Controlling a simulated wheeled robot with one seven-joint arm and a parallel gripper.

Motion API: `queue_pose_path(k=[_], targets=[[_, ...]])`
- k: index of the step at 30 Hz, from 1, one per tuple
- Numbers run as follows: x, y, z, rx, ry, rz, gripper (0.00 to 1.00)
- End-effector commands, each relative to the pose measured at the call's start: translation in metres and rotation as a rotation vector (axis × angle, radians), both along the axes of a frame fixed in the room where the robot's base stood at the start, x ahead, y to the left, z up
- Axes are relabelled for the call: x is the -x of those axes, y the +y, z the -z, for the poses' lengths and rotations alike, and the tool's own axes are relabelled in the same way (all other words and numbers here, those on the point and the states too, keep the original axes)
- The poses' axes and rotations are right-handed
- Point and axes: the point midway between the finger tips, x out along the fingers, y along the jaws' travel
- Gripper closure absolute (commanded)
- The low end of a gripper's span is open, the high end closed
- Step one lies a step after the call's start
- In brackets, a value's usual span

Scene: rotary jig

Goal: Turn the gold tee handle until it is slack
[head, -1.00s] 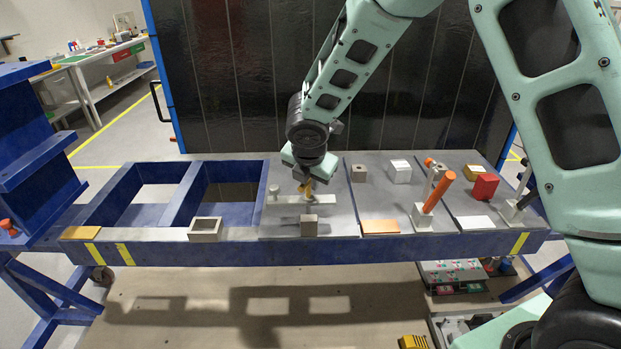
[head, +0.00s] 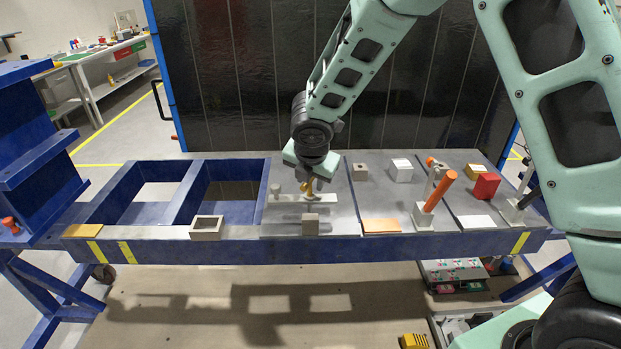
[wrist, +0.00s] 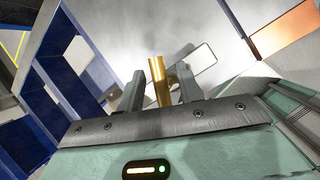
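The gold tee handle (wrist: 161,84) shows as a gold bar between the two grey fingers of my gripper (wrist: 162,92) in the wrist view. The fingers stand on either side of the bar, with what looks like a narrow gap, so my gripper looks open around it. In the head view the gold handle (head: 309,185) shows just under my gripper, above a light grey clamp bar (head: 288,198) on the grey plate. The handle's lower part and any contact are hard to make out.
A small grey block (head: 310,224) stands in front of the clamp bar. A hollow square block (head: 206,228) is to the left. An orange-handled clamp (head: 440,190) and a red block (head: 486,186) are to the right. Open blue frame bays (head: 175,205) lie left.

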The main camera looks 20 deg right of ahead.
Motion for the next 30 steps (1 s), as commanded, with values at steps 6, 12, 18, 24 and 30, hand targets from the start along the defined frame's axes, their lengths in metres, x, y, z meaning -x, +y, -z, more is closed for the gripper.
queue_pose_path(k=[6, 12, 18, 24, 30], targets=[[0.003, 0.000, -0.010, 0.000, -0.002, 0.003, 0.64], [0.018, 0.005, -0.046, -0.001, -0.005, 0.003, 0.64], [0.038, 0.011, -0.089, -0.001, -0.006, 0.001, 0.64], [0.056, 0.017, -0.127, 0.000, -0.004, 0.003, 0.64], [0.066, 0.021, -0.151, 0.000, -0.002, 0.001, 0.64]])
